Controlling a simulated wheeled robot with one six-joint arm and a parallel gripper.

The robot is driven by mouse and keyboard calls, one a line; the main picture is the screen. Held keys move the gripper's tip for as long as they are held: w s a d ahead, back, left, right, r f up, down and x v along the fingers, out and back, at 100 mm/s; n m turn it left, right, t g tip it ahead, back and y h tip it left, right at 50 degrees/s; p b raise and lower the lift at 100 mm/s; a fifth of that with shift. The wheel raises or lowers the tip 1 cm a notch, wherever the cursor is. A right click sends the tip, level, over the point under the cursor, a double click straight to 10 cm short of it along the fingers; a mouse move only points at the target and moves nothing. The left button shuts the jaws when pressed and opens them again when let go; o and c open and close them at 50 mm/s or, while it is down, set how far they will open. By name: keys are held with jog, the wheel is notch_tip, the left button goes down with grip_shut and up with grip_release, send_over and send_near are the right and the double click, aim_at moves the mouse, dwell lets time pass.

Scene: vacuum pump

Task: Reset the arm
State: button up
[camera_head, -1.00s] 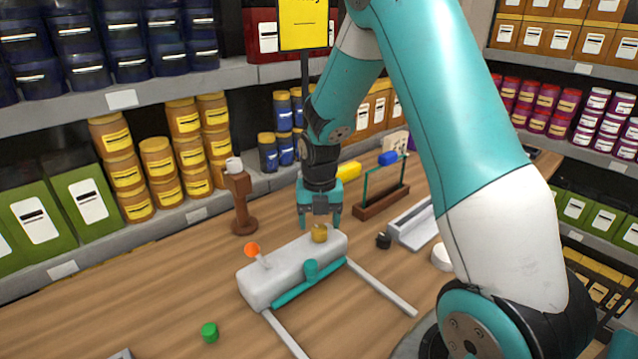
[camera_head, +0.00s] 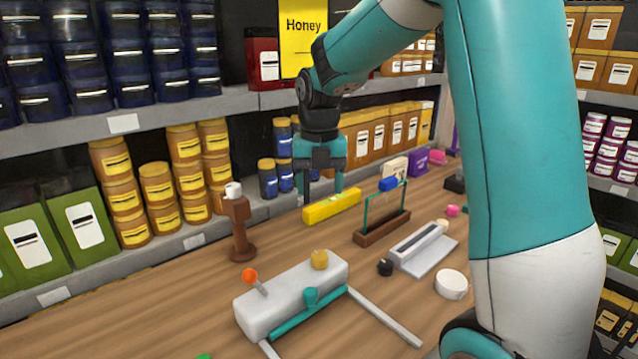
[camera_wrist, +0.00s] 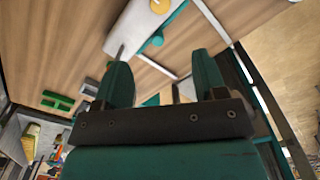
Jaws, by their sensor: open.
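My arm reaches in from the upper right in the head view. My gripper (camera_head: 320,187) is open and empty, pointing down, raised above the table behind the pump. Its two teal fingers also show spread apart in the wrist view (camera_wrist: 161,72). The vacuum pump (camera_head: 265,316) is a pale grey block with an orange-tipped lever (camera_head: 250,276), a golden knob (camera_head: 319,259), a teal bar with a cup-like part (camera_head: 310,296), and pale rails. It rests on the wooden table, apart from my gripper. Part of it shows at the top of the wrist view (camera_wrist: 140,22).
A brown stand with a white cup (camera_head: 233,190) is left of my gripper. A teal frame on a brown base (camera_head: 383,228), a grey tray (camera_head: 425,250) and a white round dish (camera_head: 452,285) stand right. Stocked shelves line the back.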

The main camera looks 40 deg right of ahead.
dwell(0.3)
jog(key=s+a+r+m+y, duration=0.1)
jog(key=s+a+m+y, duration=0.3)
jog(key=s+a+m, duration=1.7)
jog(key=shift+s+a+m, duration=0.4)
jog(key=shift+s+a, duration=0.2)
jog(key=shift+a, duration=0.2)
